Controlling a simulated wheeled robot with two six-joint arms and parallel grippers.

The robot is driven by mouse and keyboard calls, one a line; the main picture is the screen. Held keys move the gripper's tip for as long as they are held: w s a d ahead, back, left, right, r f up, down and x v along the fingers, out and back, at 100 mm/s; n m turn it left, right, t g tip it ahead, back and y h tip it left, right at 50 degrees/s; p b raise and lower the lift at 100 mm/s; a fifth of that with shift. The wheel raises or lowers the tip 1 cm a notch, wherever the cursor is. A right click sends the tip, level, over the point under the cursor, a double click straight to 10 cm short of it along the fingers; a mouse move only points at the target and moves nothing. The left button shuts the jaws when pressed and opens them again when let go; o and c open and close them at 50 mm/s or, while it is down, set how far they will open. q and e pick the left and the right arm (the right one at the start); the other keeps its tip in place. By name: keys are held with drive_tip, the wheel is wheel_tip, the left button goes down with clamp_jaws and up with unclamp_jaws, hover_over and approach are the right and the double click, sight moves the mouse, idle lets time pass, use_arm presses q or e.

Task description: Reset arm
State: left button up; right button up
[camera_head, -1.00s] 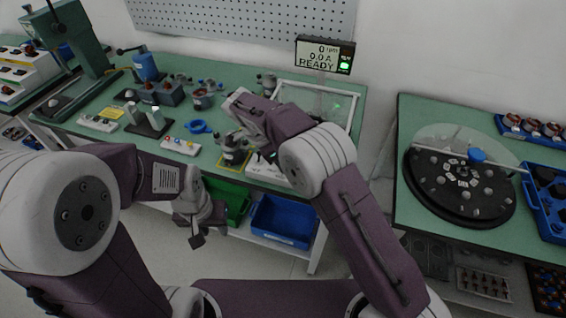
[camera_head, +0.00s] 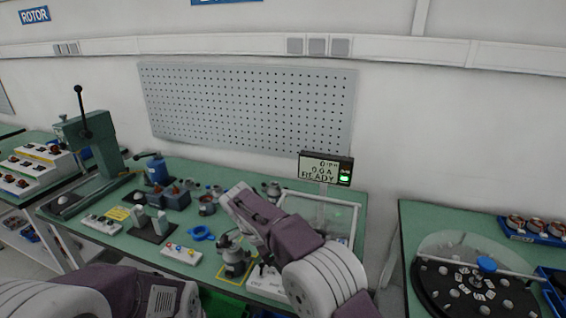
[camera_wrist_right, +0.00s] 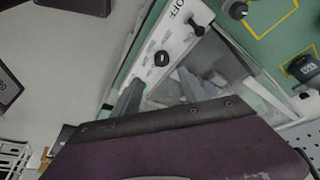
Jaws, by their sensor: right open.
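My right arm reaches over the front of the test station in the head view, and its fingers are hidden behind the wrist. In the right wrist view my right gripper (camera_wrist_right: 160,92) is open, with its two grey fingers apart and nothing between them. It hangs over the clear-walled test box (camera_wrist_right: 228,50), whose white panel (camera_wrist_right: 166,50) has black knobs and an OFF mark. The test box also shows in the head view (camera_head: 352,232). My left arm shows only at the lower left of the head view; its gripper is out of frame.
A grey motor part (camera_head: 234,258) stands in a yellow square beside my right arm. A blue ring (camera_head: 201,233), a green press (camera_head: 92,150) and small fixtures fill the bench. A black turntable (camera_head: 470,290) is at right.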

drive_tip(key=s+d+f+n+y+p, duration=0.3)
drive_tip(key=s+d+n, duration=0.9)
drive_tip(key=s+d, duration=0.7)
drive_tip(key=shift+s+d+f+y, duration=0.2)
drive_tip(key=shift+d+f+y, duration=0.3)
drive_tip(key=shift+f+y, duration=0.15)
